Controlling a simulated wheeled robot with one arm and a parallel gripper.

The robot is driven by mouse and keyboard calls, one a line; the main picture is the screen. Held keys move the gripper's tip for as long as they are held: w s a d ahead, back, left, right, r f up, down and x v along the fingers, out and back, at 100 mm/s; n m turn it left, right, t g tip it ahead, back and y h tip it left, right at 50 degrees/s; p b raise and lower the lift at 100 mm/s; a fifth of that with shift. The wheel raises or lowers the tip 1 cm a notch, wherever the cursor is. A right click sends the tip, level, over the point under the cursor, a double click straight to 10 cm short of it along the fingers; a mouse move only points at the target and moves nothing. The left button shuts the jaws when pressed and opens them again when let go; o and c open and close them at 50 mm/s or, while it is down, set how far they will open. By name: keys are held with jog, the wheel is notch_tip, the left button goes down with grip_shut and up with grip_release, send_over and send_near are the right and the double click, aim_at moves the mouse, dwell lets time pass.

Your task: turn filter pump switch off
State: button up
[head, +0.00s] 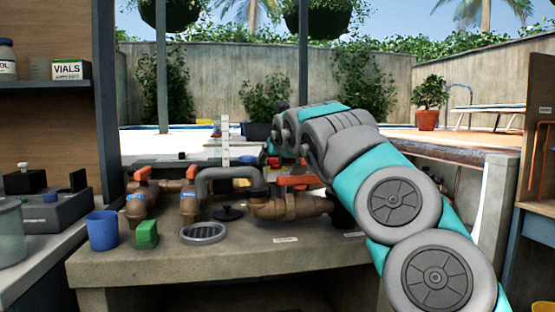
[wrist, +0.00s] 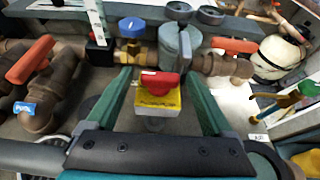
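The likely filter pump switch is a red rotary knob (wrist: 160,82) on a yellow plate (wrist: 158,102) atop a pale post, in the middle of the wrist view. A small white mark shows on the knob's face. My gripper (wrist: 157,78) is open, with one teal finger to the left and one to the right of the switch. I cannot tell whether either finger touches it. In the head view my arm reaches over the pipework, and I cannot make out the switch or the fingertips there.
Brown pipes with orange valve handles (wrist: 32,60) lie left of the gripper. A blue-handled brass valve (wrist: 132,28) and a grey housing (wrist: 180,45) stand beyond. A blue cup (head: 103,230), green block (head: 147,234) and round grate (head: 203,233) sit on the concrete counter (head: 240,258).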

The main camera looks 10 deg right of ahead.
jog(key=shift+o, duration=0.3)
jog(key=shift+s, duration=0.1)
jog(key=shift+b+v, duration=0.5)
jog(key=shift+v, duration=3.35)
jog(key=shift+r, duration=0.1)
